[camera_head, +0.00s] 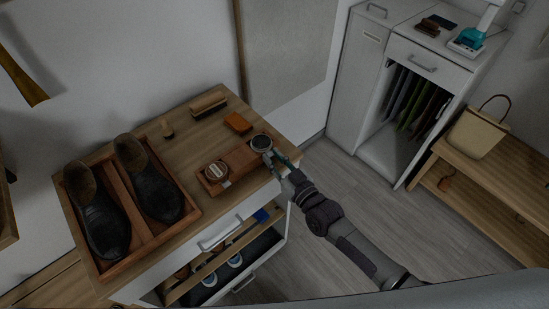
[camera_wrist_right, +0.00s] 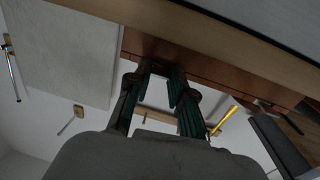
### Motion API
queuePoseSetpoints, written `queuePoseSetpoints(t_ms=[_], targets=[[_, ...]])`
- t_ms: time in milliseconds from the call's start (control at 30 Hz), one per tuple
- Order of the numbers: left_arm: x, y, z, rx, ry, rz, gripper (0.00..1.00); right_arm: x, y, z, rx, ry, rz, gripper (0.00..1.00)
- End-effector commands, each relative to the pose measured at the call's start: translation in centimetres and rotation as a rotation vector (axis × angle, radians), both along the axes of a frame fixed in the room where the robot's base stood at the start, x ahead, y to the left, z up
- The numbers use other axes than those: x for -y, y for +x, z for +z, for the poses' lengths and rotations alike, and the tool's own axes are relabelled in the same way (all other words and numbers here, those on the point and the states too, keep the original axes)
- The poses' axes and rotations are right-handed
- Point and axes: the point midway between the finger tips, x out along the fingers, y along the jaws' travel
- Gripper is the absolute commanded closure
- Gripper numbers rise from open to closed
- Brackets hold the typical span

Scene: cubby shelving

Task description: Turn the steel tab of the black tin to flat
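A round dark tin with a grey top (camera_head: 261,142) sits at the right end of a reddish-brown wooden tray (camera_head: 240,160) on the dresser. A second round tin, brown with a pale label (camera_head: 215,170), sits at the tray's left end, with a small light metal piece (camera_head: 226,184) at its front edge. I cannot make out the steel tab on the dark tin. My right gripper (camera_head: 277,161) is at the dresser's right edge, close beside the dark tin; I cannot tell if it touches. In the right wrist view its teal-padded fingers (camera_wrist_right: 159,88) stand apart with nothing clearly between them. My left gripper is out of view.
A shoe tray (camera_head: 145,248) with two dark shoes fills the dresser's left side. A brush (camera_head: 208,105) and an orange-brown block (camera_head: 238,123) lie behind the tins. A white cabinet (camera_head: 368,75) and a bench with a bag (camera_head: 477,130) stand right. The floor between is clear.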

Motion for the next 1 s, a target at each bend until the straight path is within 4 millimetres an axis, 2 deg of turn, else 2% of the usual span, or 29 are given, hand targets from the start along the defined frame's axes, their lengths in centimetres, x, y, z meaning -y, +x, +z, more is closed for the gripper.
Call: queuePoseSetpoints(t_ms=[33,133,400,533,667,1000], targets=[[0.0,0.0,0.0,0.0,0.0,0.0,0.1,0.0,0.0,-0.1,-0.001,-0.001,0.0,0.68],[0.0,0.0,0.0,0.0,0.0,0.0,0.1,0.0,0.0,-0.1,-0.001,0.0,0.0,0.52],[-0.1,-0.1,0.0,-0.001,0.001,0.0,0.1,0.0,0.0,-0.1,-0.001,0.0,0.0,0.52],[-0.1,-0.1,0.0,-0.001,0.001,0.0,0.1,0.4,-0.7,-0.2,-0.004,0.0,0.0,0.52],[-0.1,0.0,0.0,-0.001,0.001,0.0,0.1,1.4,-2.5,-0.2,-0.005,0.001,0.001,0.52],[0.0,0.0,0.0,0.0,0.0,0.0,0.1,5.0,-8.4,-0.1,-0.004,-0.001,0.001,0.52]])
